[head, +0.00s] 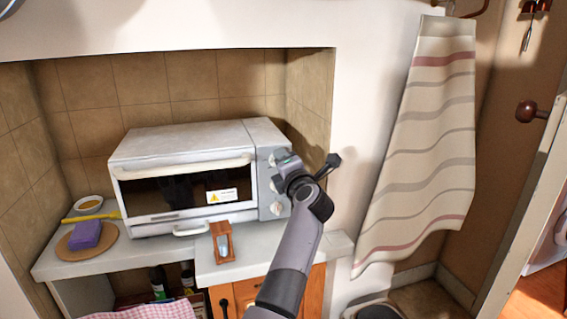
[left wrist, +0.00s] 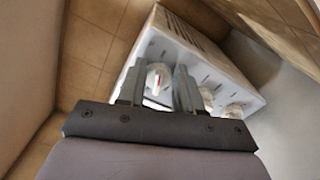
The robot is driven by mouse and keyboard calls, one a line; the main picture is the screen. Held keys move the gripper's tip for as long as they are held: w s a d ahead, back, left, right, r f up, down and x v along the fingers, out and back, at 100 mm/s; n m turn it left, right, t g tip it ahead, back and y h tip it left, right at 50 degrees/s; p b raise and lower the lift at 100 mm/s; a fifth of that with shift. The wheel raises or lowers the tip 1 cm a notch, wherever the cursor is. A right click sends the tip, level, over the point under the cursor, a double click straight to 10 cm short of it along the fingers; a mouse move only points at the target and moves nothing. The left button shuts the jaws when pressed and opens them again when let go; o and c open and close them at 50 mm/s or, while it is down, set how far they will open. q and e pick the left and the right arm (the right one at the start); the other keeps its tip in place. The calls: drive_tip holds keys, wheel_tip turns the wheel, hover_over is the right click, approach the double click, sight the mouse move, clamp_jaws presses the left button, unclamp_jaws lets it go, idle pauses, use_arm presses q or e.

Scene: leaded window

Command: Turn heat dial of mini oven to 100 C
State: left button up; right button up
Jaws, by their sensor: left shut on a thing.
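The mini oven (head: 180,145) is a white box with a glass door in the tiled niche. Its right-hand control panel carries white dials in a column. My left gripper (head: 283,163) is at the top dial (left wrist: 158,75), with its jaws closed around it. The other dials, a middle one (left wrist: 207,96) and a lower one (head: 277,208), are free. I cannot read the dial's scale or temperature. My right gripper is not in view.
A purple sponge (head: 86,235) on a round board, a small bowl (head: 88,204) and a small wooden-framed timer (head: 222,242) stand on the counter. The niche's wall edge is close to the right of the panel. A striped towel (head: 420,150) hangs further right.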

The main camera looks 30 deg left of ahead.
use_arm(q)
drive_tip(key=shift+f, duration=0.15)
drive_tip(key=o, duration=1)
drive_tip(key=shift+o, duration=0.2)
drive_tip(key=shift+d, duration=0.15)
